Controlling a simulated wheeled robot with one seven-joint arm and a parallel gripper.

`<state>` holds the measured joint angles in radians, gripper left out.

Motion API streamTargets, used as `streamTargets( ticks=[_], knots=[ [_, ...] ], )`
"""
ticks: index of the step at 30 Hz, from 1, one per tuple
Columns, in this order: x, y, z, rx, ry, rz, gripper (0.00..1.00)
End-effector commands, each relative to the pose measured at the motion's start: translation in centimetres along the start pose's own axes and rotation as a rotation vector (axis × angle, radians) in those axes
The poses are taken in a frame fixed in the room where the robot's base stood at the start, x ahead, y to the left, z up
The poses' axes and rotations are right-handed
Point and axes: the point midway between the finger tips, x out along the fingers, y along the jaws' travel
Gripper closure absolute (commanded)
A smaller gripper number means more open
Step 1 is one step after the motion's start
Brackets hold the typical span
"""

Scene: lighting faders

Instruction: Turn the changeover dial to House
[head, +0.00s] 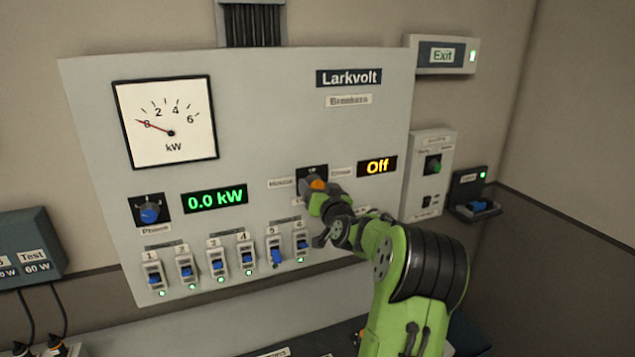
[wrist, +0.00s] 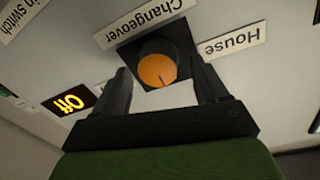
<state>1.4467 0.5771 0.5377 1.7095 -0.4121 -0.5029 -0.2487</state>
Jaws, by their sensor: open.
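The changeover dial is an orange round knob (wrist: 160,68) on a black square plate; it also shows in the head view (head: 317,184), partly covered by my gripper. A dark mark on the knob points toward the bottom of the wrist view, not at the House label (wrist: 232,40), which lies at the upper right there. The Changeover label (wrist: 142,18) is beside the plate and reads upside down. My gripper (wrist: 160,76) is open, with one finger on each side of the knob in the wrist view. I cannot tell whether the fingers touch it.
A display reading Off (head: 377,166) is right of the dial. A row of blue breaker switches (head: 247,256) is below left. A blue Phases-like knob (head: 150,212), a 0.0 kW display (head: 214,198) and a kW meter (head: 165,120) are left. A small box (head: 431,172) stands right.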

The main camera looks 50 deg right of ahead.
Motion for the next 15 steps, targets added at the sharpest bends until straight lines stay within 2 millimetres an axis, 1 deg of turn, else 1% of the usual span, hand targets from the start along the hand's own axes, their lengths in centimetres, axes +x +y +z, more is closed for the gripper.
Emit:
streamTargets(
  ticks=[1,3,9,10,15],
  knots=[
    [0.47,-0.04,-0.08,0.001,0.000,-0.001,0.27],
    [0.77,0.00,0.05,0.000,-0.002,0.001,0.27],
    [0.81,0.03,0.12,-0.001,-0.002,0.001,0.27],
    [0.81,0.03,0.12,-0.001,-0.002,0.001,0.28],
    [0.79,0.04,0.12,-0.001,-0.002,0.001,0.54]
  ],
)
